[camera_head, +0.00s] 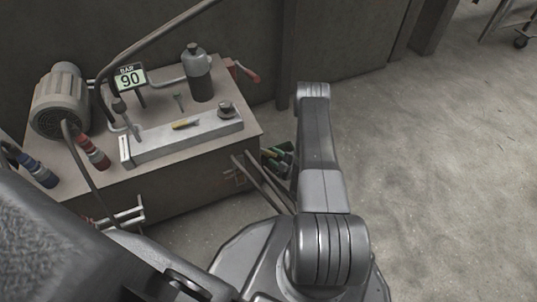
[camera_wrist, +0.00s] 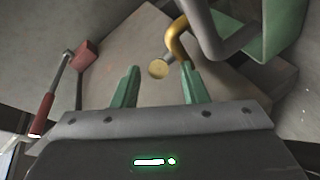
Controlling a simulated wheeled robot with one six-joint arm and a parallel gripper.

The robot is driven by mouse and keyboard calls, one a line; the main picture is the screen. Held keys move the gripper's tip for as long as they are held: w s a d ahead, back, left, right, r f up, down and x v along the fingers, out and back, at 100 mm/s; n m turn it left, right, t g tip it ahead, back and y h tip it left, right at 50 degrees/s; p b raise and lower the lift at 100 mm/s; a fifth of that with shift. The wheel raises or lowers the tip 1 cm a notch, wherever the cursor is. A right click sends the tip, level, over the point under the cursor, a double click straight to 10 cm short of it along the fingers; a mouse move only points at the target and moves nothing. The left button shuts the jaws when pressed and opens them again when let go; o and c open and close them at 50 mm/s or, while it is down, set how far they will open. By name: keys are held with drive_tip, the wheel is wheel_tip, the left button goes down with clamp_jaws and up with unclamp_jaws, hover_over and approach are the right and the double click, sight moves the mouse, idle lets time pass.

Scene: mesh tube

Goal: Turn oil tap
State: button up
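In the wrist view my gripper (camera_wrist: 158,76) is open, its two green fingers apart with nothing held between them. A yellow, brass-looking curved pipe (camera_wrist: 174,35) reaches down close to the right fingertip; I cannot tell whether they touch. A round tan disc (camera_wrist: 158,69) shows between the fingertips. I cannot tell for sure which part is the oil tap. A red block (camera_wrist: 86,53) and a red handle (camera_wrist: 43,114) on a grey rod are at the left. In the head view my gripper cannot be made out clearly; my arm covers part of the scene.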

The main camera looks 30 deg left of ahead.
sight(268, 152)
drive_tip(key=shift+b+x, duration=0.6)
drive_tip(key=shift+x, duration=1.75)
clamp_jaws()
